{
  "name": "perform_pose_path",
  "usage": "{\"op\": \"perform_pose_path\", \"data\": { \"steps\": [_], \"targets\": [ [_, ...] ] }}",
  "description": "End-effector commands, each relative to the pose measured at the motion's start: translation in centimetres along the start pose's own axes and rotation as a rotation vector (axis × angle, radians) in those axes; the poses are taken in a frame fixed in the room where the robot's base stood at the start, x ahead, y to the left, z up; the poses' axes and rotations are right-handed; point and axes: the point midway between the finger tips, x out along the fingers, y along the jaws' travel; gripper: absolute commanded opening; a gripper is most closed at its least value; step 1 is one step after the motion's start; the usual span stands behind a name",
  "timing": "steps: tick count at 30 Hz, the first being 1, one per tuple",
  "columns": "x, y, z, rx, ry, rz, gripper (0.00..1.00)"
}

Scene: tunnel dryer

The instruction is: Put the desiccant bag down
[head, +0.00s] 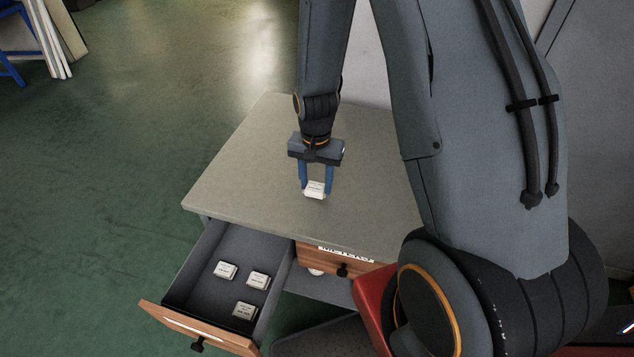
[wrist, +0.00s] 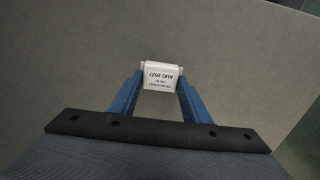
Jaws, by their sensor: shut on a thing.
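The desiccant bag (head: 315,189) is a small white packet with dark print. My gripper (head: 315,186) points down over the grey-topped cabinet (head: 245,170) and its blue fingers are shut on the bag.
An open drawer (head: 213,308) at the cabinet's lower left holds several similar white bags, including one nearby (head: 258,280). Another drawer front (head: 340,263) bears a label and black knob. The cabinet top around my gripper is clear. A red object (head: 371,297) stands at the right.

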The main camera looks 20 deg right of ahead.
Motion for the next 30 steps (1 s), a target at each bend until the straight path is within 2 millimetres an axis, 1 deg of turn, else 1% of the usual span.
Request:
{"op": "perform_pose_path", "data": {
  "steps": [4,12,16,17,19,20,27,30],
  "targets": [
    [0.94,0.02,0.01,0.0,0.0,0.0,0.21],
    [1.03,0.01,-0.02,0.0,0.001,0.0,0.21],
    [1.39,0.02,-0.02,0.0,0.0,0.0,0.21],
    [1.31,0.02,-0.02,0.0,0.0,0.0,0.48],
    [1.28,0.02,-0.01,0.0,0.0,0.0,0.6],
    [1.28,0.02,-0.01,0.0,0.0,0.0,0.62],
    [1.26,0.02,-0.01,0.0,0.0,0.0,0.62],
    [0.93,0.02,-0.01,0.0,0.001,-0.001,0.62]
  ]
}}
